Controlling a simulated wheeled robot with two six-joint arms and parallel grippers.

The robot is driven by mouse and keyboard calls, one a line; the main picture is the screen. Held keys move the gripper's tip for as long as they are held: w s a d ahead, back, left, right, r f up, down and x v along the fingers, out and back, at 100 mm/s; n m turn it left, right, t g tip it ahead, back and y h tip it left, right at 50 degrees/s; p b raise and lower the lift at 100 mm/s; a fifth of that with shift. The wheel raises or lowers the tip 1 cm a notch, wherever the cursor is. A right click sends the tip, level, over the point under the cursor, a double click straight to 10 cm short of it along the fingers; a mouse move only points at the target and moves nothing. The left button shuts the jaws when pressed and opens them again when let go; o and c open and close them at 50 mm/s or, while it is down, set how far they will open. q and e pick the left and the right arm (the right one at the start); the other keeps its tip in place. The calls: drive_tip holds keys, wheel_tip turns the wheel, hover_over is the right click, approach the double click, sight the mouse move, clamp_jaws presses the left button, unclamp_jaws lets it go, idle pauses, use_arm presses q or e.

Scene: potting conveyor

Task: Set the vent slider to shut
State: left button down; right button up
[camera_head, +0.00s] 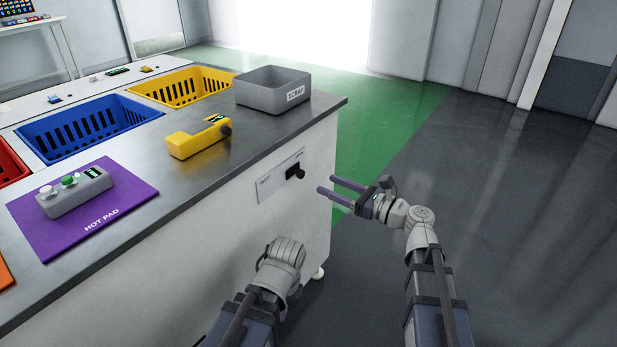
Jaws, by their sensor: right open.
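The vent slider's black knob (296,172) sticks out from a white plate (277,183) on the side of the counter. The knob sits toward the right end of the plate. Small labels are printed at the plate's left and right, too small to read. My right gripper (327,184) is open and empty, just right of the knob and apart from it, with its fingers pointing left toward the counter. My left arm comes in low, in front of the counter side; its gripper fingers do not show.
On the counter (240,139) are a yellow device (199,138), a grey scrap bin (272,92), a purple hot pad (130,205) with a grey button box (75,192), and blue (85,127) and yellow (180,87) baskets. Floor to the right (520,220) is clear.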

sight(303, 174)
drive_tip(key=shift+x, duration=3.9)
clamp_jaws()
